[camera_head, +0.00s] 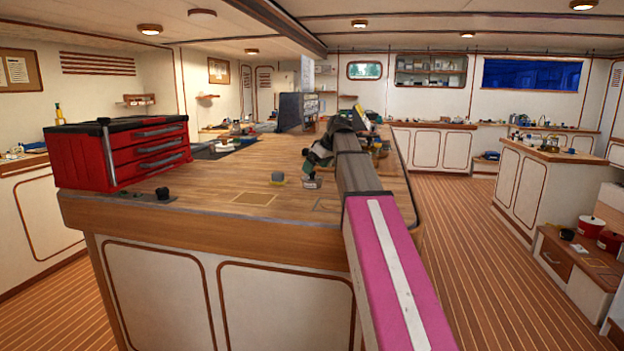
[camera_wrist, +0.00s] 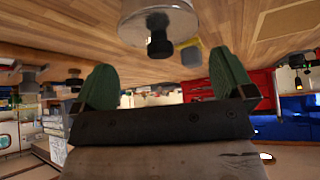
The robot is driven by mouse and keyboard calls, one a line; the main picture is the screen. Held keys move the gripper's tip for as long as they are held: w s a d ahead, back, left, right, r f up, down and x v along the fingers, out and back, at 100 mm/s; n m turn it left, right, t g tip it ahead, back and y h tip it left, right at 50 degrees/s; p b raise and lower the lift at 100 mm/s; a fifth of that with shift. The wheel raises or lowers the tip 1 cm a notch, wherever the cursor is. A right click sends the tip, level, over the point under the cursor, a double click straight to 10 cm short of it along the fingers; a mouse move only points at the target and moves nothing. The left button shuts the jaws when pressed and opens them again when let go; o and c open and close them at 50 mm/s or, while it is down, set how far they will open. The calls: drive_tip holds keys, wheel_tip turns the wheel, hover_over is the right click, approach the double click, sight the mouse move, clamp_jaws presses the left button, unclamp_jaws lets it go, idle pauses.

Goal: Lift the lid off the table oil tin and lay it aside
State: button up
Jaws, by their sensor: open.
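The wrist view looks upside down. In it, a pale metallic round tin (camera_wrist: 135,27) stands on the wooden bench top, cut off by the frame edge. A lid with a black knob (camera_wrist: 159,46) sits on the tin, and the knob points towards my gripper (camera_wrist: 163,66). My gripper's two green fingers are wide apart and empty. The knob shows between and just beyond the fingertips; I cannot tell the exact gap. In the head view my gripper (camera_head: 320,153) is over the bench, close above a small pale tin (camera_head: 312,183), whose top it partly hides.
A grey block with a yellow base (camera_head: 278,178) stands left of the tin. A red tool chest (camera_head: 125,152) fills the bench's left end, with a black knob-shaped item (camera_head: 162,193) before it. The bench top (camera_head: 225,185) is bare around a flat square panel (camera_head: 255,198).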

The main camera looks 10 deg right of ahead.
sight(312, 175)
drive_tip(key=x, duration=0.3)
drive_tip(key=shift+a+f, duration=0.15)
drive_tip(key=shift+f, duration=0.15)
drive_tip(key=c, duration=0.6)
drive_tip(key=shift+r, duration=0.15)
drive_tip(key=shift+c, duration=0.2)
